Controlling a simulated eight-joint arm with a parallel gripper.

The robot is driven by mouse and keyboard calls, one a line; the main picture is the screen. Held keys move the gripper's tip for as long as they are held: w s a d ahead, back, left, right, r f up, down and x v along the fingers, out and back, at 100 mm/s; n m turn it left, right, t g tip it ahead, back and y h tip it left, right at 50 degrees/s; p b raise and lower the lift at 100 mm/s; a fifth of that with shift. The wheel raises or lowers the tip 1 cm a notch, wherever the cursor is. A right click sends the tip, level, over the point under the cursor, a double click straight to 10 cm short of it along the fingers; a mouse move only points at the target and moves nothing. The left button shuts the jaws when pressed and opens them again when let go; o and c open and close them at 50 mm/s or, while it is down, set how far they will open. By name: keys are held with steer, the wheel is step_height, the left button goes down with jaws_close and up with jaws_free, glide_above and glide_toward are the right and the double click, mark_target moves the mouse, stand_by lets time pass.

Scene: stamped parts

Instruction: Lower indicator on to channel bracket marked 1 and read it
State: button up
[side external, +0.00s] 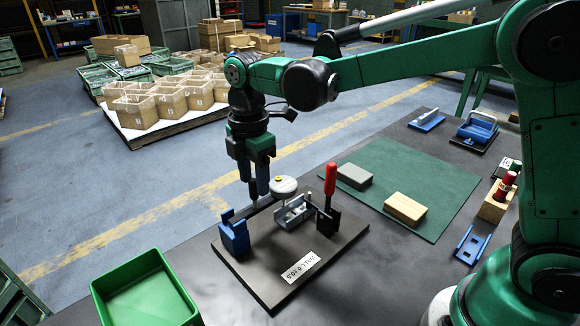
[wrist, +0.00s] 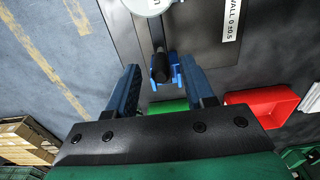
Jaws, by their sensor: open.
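The dial indicator (side external: 284,186), a round pale dial, sits above the silver channel bracket (side external: 293,213) on a dark plate (side external: 270,272); I cannot tell whether its tip touches the bracket. Part of the dial shows at the top of the wrist view (wrist: 148,4). My gripper (side external: 254,188) points down left of the dial. In the wrist view its blue fingers (wrist: 160,68) stand apart, with a dark rod (wrist: 159,66) between them, seemingly belonging to the indicator. No clear contact shows. The bracket's mark and the dial reading are not legible.
A red-handled clamp (side external: 330,180) stands right of the bracket, and a blue holder (side external: 234,237) at the plate's left. A wall-tolerance label (side external: 301,266) lies in front. A green tray (side external: 146,291) is at front left; a red bin (wrist: 262,106) shows too. A green mat (side external: 440,190) carries two blocks.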

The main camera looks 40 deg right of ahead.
steer(key=shift+r, duration=2.85)
steer(key=shift+f, duration=0.1)
step_height(320, 180, down, 8)
steer(key=shift+a+r, duration=0.35)
steer(key=shift+r, duration=0.05)
